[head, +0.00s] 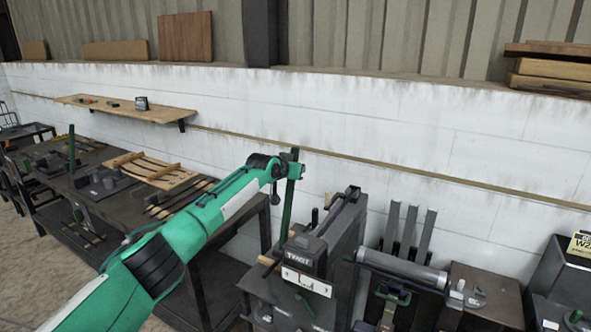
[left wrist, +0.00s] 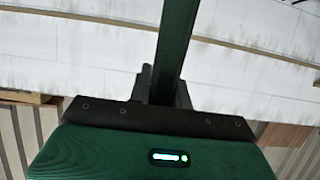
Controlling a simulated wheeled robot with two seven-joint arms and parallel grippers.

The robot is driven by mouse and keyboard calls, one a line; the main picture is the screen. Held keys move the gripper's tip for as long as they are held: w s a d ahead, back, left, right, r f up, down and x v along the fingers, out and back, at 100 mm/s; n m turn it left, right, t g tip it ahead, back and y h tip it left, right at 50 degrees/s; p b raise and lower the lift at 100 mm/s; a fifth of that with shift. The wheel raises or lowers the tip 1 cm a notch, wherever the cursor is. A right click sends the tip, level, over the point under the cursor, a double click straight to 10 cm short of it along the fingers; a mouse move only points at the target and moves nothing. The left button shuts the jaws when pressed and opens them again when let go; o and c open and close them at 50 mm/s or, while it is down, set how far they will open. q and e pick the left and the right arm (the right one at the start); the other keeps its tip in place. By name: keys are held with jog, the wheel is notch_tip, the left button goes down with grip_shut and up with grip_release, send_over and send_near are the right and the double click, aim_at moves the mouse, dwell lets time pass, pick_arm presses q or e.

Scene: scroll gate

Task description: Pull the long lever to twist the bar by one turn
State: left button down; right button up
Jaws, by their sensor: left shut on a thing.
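The long lever (head: 287,212) is a dark green bar standing nearly upright on the left side of the grey scroll machine (head: 307,255). My left gripper (head: 291,168) is shut on the lever near its top end. In the left wrist view the lever (left wrist: 178,40) runs up the picture from between the dark fingers (left wrist: 165,88). I cannot make out a separate bar being twisted in the machine. My right gripper is in neither view.
A dark workbench (head: 120,200) with tools and a wooden rack (head: 155,170) stands at the left. A wall shelf (head: 120,107) hangs behind it. The white wall is close behind.

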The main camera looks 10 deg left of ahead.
pick_arm(q)
jog(key=c, duration=1.5)
grip_release()
jog(key=shift+o, duration=1.1)
jog(key=shift+w+f, duration=0.15)
jog(key=shift+w, duration=0.1)
jog(key=shift+s, duration=0.1)
jog(key=shift+b+v, duration=0.35)
jog(key=shift+v, duration=0.9)
jog(key=b+v, duration=0.4)
jog(key=v, duration=0.7)
